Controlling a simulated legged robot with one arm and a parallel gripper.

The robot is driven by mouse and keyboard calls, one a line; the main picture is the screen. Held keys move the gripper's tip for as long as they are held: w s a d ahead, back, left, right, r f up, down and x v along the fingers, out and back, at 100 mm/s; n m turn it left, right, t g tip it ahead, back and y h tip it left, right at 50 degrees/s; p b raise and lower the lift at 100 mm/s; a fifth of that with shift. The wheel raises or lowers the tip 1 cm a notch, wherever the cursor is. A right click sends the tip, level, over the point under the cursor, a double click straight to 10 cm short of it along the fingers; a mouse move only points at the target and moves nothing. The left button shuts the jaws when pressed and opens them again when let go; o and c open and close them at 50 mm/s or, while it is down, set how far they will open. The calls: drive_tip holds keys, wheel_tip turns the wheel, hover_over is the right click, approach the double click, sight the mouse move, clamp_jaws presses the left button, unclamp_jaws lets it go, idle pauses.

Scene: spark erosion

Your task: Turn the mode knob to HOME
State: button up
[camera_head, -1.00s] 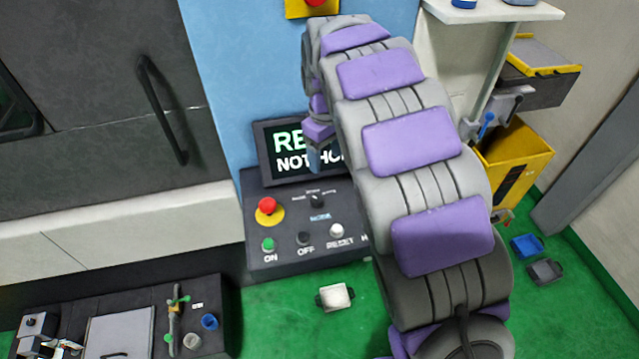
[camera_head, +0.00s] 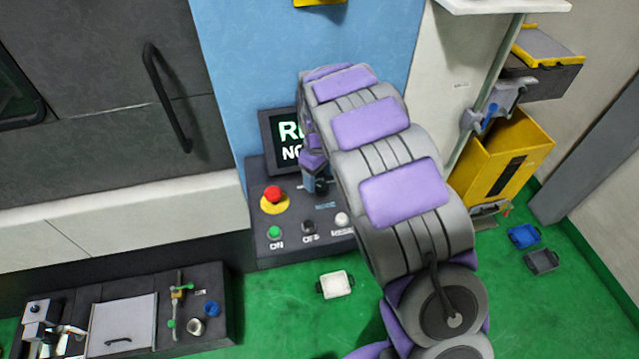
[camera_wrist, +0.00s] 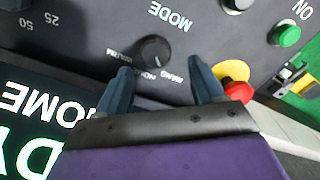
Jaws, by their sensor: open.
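The mode knob (camera_wrist: 155,51) is a round black knob on the dark control panel (camera_wrist: 90,40), upside down in the wrist view, with the word MODE beside it and small position labels around it. I cannot read surely which label it points to. My gripper (camera_wrist: 160,86) is open; its two blue-grey fingers stand on either side of the knob's near edge, with the knob slightly beyond their tips in the picture. No contact shows. In the head view my gripper (camera_head: 316,182) is over the panel and mostly covers the knob.
A red emergency button on a yellow base (camera_head: 274,198) sits close to one finger. A green ON button (camera_head: 274,232), OFF button (camera_head: 309,227) and white button (camera_head: 342,219) line the panel's front. The screen (camera_head: 285,140) behind shows partly hidden text including HOME.

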sight(321, 187)
wheel_tip(321, 187, down, 3)
drive_tip(key=shift+r, duration=0.15)
drive_tip(key=shift+d+f, duration=0.2)
drive_tip(key=shift+f, duration=0.15)
drive_tip(key=shift+d+f, duration=0.2)
drive_tip(key=shift+d, duration=0.4)
drive_tip(key=shift+a+f, duration=0.1)
drive_tip(key=shift+a, duration=0.65)
drive_tip(key=c, duration=0.5)
drive_tip(key=shift+d, duration=0.3)
drive_tip(key=c, duration=0.6)
